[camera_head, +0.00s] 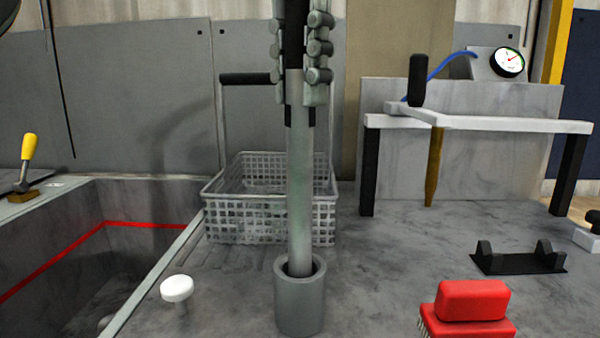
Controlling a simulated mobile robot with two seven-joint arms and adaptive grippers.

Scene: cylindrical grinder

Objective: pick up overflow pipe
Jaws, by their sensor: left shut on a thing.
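The overflow pipe (300,200) is a long grey-green tube. It stands upright near the middle of the head view, with its lower end inside the mouth of a grey cylindrical holder (300,310). Whether it touches the bottom is hidden by the holder's wall. My left gripper (300,114) comes down from the top edge and is shut on the upper part of the pipe, with a dark fingertip on each side. My right gripper is not in view.
A grey wire basket (225,220) stands close behind the pipe. A sunken tank with a red line (145,224) lies left, near a white knob (177,289). A red brush (472,302), a black bracket (520,262) and a white-topped stand (500,123) are on the right.

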